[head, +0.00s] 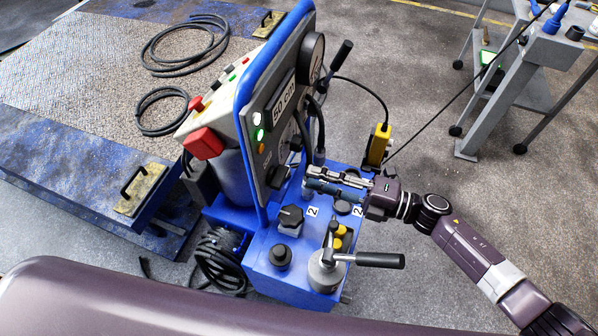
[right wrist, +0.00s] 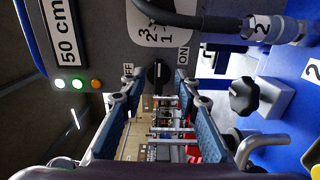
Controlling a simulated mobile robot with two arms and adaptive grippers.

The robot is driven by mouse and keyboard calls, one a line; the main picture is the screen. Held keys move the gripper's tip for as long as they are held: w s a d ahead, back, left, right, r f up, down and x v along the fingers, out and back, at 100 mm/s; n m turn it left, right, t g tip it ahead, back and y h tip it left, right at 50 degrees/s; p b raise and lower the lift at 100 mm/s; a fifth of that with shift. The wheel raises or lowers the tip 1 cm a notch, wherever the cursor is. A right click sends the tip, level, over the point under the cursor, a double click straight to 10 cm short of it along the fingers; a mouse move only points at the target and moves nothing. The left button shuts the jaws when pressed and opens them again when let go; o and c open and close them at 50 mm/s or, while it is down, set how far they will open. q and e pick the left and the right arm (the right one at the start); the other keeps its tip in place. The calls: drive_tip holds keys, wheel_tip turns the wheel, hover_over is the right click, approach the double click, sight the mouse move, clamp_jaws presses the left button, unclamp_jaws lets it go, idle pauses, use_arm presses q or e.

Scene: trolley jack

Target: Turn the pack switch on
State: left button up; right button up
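The pack switch is a small black rotary knob (right wrist: 158,73) on the dark panel (right wrist: 110,25) in the right wrist view. A label at its left is partly covered by a fingertip; an ON label (right wrist: 183,54) sits at its upper right. I cannot tell for sure which one it points at. In the head view it appears as a dark knob (head: 277,177) low on the panel. My right gripper (head: 307,181) is open in front of the panel. In the right wrist view its fingertips (right wrist: 165,92) stand apart on either side of the knob, with nothing held.
A black knob (head: 291,218) and a lever with a black handle (head: 378,260) stand on the blue base (head: 262,262). A black hose (right wrist: 205,20) crosses the panel close to the fingers. A yellow pendant (head: 379,146) stands behind. A grey trolley (head: 512,85) is at upper right.

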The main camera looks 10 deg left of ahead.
drive_tip(key=d, duration=0.2)
drive_tip(key=s+d, duration=0.1)
drive_tip(key=d, duration=0.2)
drive_tip(key=shift+d, duration=0.15)
idle(0.3)
